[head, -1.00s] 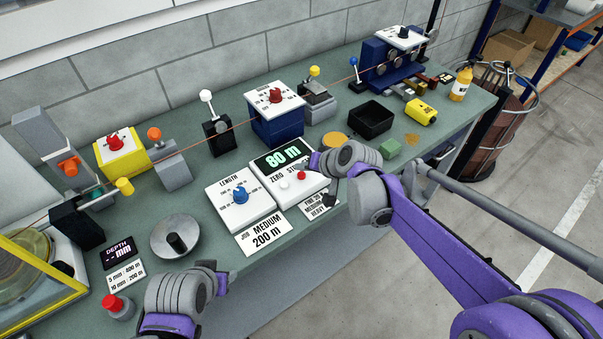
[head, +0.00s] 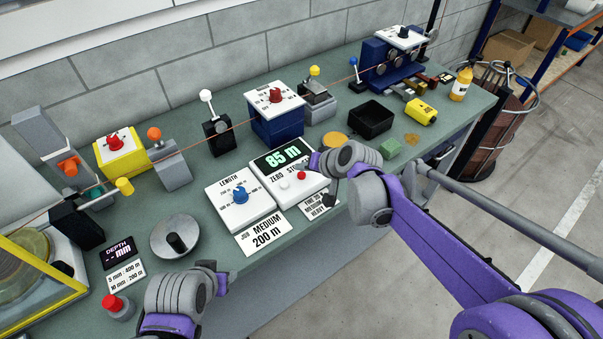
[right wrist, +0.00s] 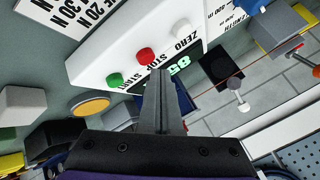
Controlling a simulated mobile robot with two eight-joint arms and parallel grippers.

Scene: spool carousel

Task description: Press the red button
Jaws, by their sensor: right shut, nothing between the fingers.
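The red button (head: 301,175) sits on a white control box (head: 268,190) whose display reads 85 m. It also shows in the right wrist view (right wrist: 145,55), between a white button (right wrist: 180,28) and a green button (right wrist: 113,80). My right gripper (head: 307,167) is beside the red button; in the right wrist view its shut, empty fingers (right wrist: 158,73) end just below and right of it in the picture. I see no clear contact. My left gripper (head: 220,280) hangs at the bench's front edge, its fingers largely hidden.
Another red button (head: 113,303) stands on a grey base at the front left. A white box with a blue knob (head: 239,195) is left of the control box. A black bin (head: 370,116) and a yellow disc (head: 334,140) lie beyond my right arm.

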